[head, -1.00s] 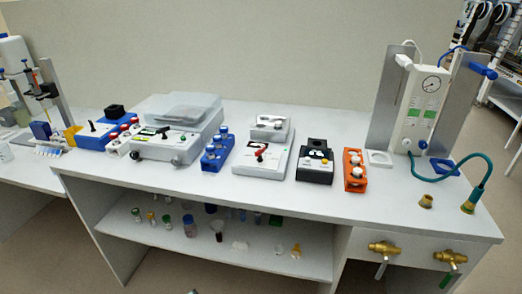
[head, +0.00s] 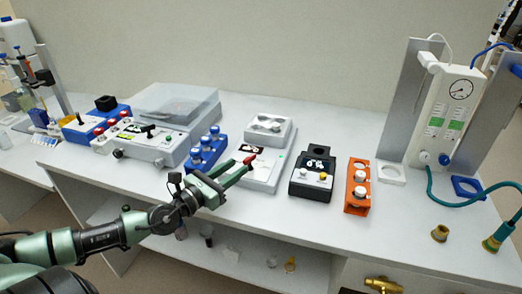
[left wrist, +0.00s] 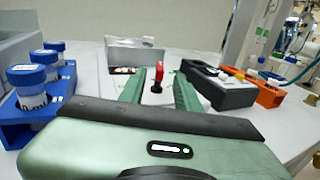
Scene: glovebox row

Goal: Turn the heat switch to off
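A small switch with a red handle (head: 249,160) stands on the flat white device (head: 262,175) in the middle of the bench. Its label is too small to read. In the left wrist view the red-handled switch (left wrist: 158,70) is upright, straight ahead between the fingers. My left gripper (head: 237,168) reaches in from the left, its fingertips close to the red handle. In the left wrist view its two green fingers (left wrist: 159,86) are apart, with nothing gripped. I cannot tell whether they touch the switch. My right gripper is out of view.
A blue rack with capped vials (head: 206,150) stands left of the white device. A black block with a display (head: 314,176) and an orange rack (head: 357,187) stand to its right. A lidded grey instrument (head: 150,140) is further left.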

